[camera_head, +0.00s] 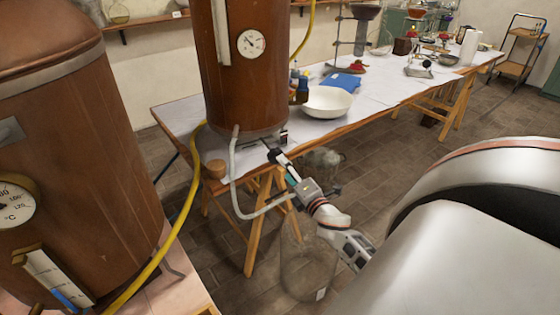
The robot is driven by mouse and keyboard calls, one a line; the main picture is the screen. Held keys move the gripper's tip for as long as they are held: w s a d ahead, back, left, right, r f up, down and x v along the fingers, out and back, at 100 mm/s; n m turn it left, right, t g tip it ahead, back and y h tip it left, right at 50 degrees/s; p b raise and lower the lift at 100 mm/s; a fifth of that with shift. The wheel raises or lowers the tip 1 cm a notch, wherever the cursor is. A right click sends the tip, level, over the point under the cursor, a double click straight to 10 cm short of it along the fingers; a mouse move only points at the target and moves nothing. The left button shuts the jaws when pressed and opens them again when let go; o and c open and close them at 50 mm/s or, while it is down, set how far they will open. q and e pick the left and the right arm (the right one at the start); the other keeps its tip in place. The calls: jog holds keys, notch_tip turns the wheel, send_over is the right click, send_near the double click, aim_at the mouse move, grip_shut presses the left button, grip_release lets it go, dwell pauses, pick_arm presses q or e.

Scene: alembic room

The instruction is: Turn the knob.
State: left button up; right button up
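A tall copper tank (235,85) with a round dial (251,43) stands on the near end of the white-covered table. A small dark and light fitting (284,136) shows at its base; I cannot tell whether this is the knob. A dark blue and brass fitting (300,90) sticks out from the tank's right side, higher up. My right gripper (270,147) reaches up and left, its tips close to the tank's base at the table edge. The fingers are too small and dark to tell open from shut, or whether they touch anything. My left gripper is out of view.
A white hose (234,175) loops beside my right arm, and a yellow hose (185,210) hangs left. A large glass jar (305,265) stands below my arm. A white bowl (328,101) and blue cloth (342,81) lie on the table. Another copper tank (85,130) fills the left.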

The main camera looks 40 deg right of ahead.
jog(key=shift+v, duration=1.7)
jog(key=shift+a, duration=0.1)
pick_arm(q)
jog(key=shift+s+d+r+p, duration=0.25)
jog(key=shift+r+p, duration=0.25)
jog(key=shift+p, duration=0.5)
pick_arm(e)
jog(key=s+a+f+m+g+y, duration=0.2)
jog(key=s+a+f+m, duration=0.2)
jog(key=a, duration=0.6)
jog(key=s+a+f+m+g+y, duration=0.2)
jog(key=s+a+f+m, duration=0.3)
jog(key=s+a+f, duration=0.3)
jog(key=s+a+f+m+g+y, duration=0.2)
jog(key=s+a+f+m, duration=0.3)
jog(key=a, duration=0.9)
jog(key=s+f+y, duration=0.1)
jog(key=s, duration=0.1)
jog(key=shift+s+f+g+y, duration=0.2)
jog(key=shift+s+g+y, duration=0.1)
jog(key=shift+s+g, duration=0.1)
